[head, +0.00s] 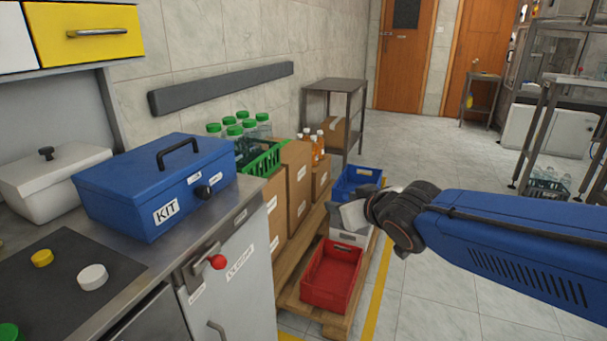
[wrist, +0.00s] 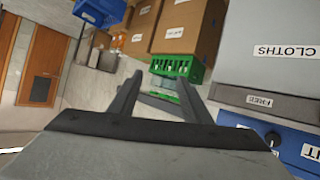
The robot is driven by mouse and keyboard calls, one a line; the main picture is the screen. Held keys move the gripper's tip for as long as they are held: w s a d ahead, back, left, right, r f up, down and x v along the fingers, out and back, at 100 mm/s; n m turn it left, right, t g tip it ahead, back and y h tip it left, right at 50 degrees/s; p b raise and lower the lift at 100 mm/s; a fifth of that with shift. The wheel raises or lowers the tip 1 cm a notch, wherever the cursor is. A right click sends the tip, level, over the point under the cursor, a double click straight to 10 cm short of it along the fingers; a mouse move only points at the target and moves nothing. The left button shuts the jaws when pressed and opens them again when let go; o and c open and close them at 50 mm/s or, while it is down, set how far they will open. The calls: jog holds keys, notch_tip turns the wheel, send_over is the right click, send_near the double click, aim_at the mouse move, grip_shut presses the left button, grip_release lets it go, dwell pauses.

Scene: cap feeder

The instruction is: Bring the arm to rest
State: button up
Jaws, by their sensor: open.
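My blue arm (head: 510,240) reaches in from the right edge in the head view. Its dark wrist (head: 395,212) ends in my grey gripper (head: 346,216), which shows in front of the crates on the pallet. In the wrist view my gripper (wrist: 160,80) has its two dark fingers spread apart with nothing between them. Beyond the fingers is a green crate (wrist: 179,66). The gripper hides part of the white crate (head: 347,237) in the head view.
A red crate (head: 331,277), a blue crate (head: 357,183) and cardboard boxes (head: 297,185) are on a wooden pallet (head: 290,297). A counter at left carries a blue KIT box (head: 155,190) and caps. Open floor (head: 440,300) lies right of the yellow line.

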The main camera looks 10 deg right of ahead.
jog(key=s+d+f+m+g+h, duration=0.1)
jog(key=s+d+f+g, duration=0.2)
jog(key=s, duration=0.7)
jog(key=s+d+f+m+g, duration=0.2)
jog(key=s+d+f+g, duration=0.1)
jog(key=s, duration=0.7)
notch_tip(320, 180, down, 3)
jog(key=shift+d+r+g+h, duration=0.15)
jog(key=shift+g+h, duration=0.25)
jog(key=shift+g, duration=0.5)
